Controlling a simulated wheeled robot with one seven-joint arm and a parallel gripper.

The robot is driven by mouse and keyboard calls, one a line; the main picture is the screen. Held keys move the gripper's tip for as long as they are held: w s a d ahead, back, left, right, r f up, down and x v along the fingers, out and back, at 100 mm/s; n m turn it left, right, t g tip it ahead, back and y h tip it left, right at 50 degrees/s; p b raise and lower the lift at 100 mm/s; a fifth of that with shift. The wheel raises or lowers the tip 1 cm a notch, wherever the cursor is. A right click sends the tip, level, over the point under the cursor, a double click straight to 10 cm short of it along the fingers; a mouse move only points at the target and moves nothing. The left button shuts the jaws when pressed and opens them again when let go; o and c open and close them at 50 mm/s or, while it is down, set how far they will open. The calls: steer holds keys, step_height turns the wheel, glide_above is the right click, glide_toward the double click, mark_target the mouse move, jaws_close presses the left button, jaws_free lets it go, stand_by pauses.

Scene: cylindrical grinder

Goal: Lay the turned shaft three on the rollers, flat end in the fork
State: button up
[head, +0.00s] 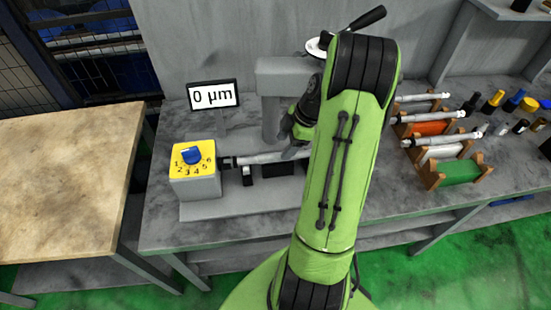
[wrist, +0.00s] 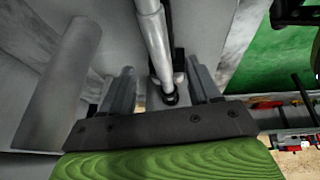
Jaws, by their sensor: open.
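A turned metal shaft (head: 268,158) lies level on the grinder, its left end at a dark fork-like piece (head: 228,162) beside the yellow dial box. I cannot tell whether the flat end sits inside the fork, and my arm hides the right part. In the wrist view the shaft (wrist: 155,38) runs down between my fingers to a dark end piece. My gripper (head: 292,146) is just above the shaft in the head view. In the wrist view my gripper (wrist: 164,88) is open, one finger on each side of the shaft with gaps showing. The rollers are mostly hidden.
The yellow-faced box (head: 194,170) has a blue knob. A display (head: 213,95) reads 0 µm. At right, three shafts rest on grey, orange (head: 430,128) and white holders; the green holder (head: 455,172) is empty. A wooden table (head: 65,180) is at left.

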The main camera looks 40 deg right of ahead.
mark_target(277, 154)
steer(key=x, duration=0.5)
steer(key=shift+w+f+b, duration=0.15)
steer(key=shift+f+b, duration=0.15)
jaws_close()
steer(key=shift+r, duration=0.15)
stand_by(0.9)
